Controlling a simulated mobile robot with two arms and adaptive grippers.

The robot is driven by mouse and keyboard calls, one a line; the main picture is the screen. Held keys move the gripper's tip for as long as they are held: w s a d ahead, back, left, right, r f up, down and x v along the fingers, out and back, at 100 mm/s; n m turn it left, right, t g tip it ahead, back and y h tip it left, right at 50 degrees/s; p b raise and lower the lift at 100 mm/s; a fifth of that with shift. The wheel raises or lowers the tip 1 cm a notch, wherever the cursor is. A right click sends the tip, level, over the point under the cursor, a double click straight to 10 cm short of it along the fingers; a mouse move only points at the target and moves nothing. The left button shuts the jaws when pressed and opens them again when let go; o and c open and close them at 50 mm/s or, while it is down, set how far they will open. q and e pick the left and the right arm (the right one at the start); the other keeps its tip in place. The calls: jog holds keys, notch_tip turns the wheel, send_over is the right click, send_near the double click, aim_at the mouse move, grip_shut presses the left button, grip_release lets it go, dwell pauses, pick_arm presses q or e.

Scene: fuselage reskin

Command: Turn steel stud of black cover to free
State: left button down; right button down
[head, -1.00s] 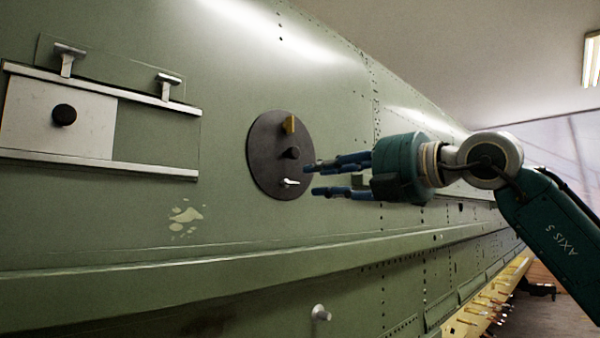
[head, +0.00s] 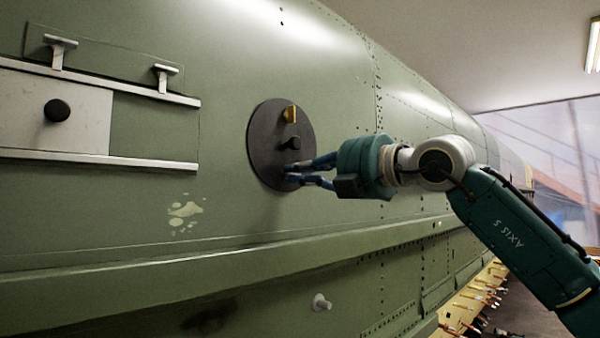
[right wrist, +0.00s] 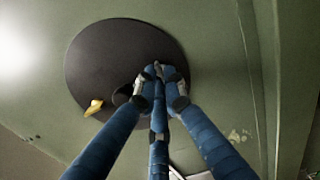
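The round black cover (head: 268,138) sits on the green fuselage skin; it also fills the middle of the right wrist view (right wrist: 105,60). It carries a yellow stud (head: 290,114) at the top, a black knob (head: 289,144) in the middle and the steel stud low down. My right gripper (head: 291,174) is at the cover's lower right, its blue fingertips at the steel stud's place. In the right wrist view its fingertips (right wrist: 158,80) are drawn together there, and they hide the steel stud. My left gripper is not in view.
At left a pale panel (head: 85,125) with a black knob (head: 57,110) sits between two metal rails. A long green ledge (head: 200,245) runs below the cover, with a pale peg (head: 321,302) under it. The skin around the cover is free.

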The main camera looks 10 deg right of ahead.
jog(key=shift+n, duration=0.4)
jog(key=n, duration=0.8)
jog(key=n+b, duration=0.1)
jog(key=n, duration=0.8)
jog(key=shift+s+a+f, duration=0.1)
jog(key=shift+a+f, duration=0.05)
jog(key=shift+f, duration=0.05)
dwell(0.4)
jog(key=c, duration=1.8)
grip_release()
jog(key=shift+c, duration=0.2)
